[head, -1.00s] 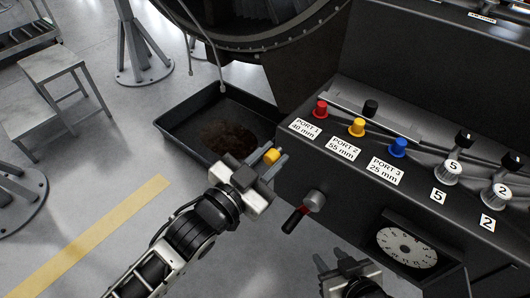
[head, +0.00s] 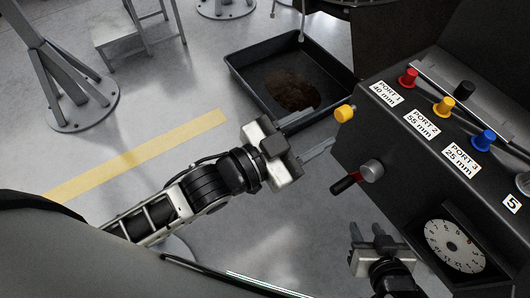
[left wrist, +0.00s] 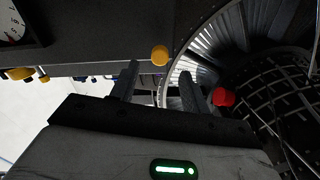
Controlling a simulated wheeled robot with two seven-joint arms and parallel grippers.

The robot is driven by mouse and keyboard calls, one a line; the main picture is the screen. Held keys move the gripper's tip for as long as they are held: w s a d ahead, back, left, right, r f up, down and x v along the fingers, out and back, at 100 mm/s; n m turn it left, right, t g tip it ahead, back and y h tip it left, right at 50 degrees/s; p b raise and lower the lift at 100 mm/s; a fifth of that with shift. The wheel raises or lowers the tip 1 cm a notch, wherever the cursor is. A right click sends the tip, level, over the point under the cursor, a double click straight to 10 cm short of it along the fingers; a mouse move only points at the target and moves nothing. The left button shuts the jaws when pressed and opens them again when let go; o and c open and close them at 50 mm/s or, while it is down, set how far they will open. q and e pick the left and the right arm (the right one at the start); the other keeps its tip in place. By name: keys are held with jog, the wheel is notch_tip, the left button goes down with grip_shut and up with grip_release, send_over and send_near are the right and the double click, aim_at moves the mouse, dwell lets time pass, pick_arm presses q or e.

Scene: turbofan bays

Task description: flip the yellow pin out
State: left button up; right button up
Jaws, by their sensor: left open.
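The yellow pin (head: 344,113) is a short rounded knob on the left end face of the dark console; it also shows in the left wrist view (left wrist: 160,55). My left gripper (head: 322,128) is open and empty, its two fingers pointing at that end face. The pin lies just past the fingertips, near the upper finger in the head view. In the left wrist view it shows beyond the tips, between the fingers' lines (left wrist: 158,80). I see no contact. My right gripper (head: 368,230) stands lower right, fingers apart, with nothing between them.
Red (head: 408,78), yellow (head: 445,106) and blue (head: 484,140) port knobs stand on the console top, above a dial (head: 453,245). A black drip tray (head: 250,85) lies on the floor behind.

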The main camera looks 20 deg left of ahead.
pick_arm(q)
jog(key=b+v, duration=0.1)
jog(key=v, duration=0.8)
jog(key=shift+s, duration=0.15)
jog(key=shift+f, duration=0.1)
jog(key=a+f+n+g+y, duration=0.1)
jog(key=a+f+n+y, duration=0.2)
jog(key=f, duration=0.7)
jog(key=a+f+n+g+y, duration=0.2)
jog(key=f+n+y, duration=0.3)
jog(key=f, duration=0.5)
jog(key=shift+s+a+n+y, duration=0.15)
jog(key=shift+a+n+y, duration=0.2)
jog(key=shift+a, duration=0.4)
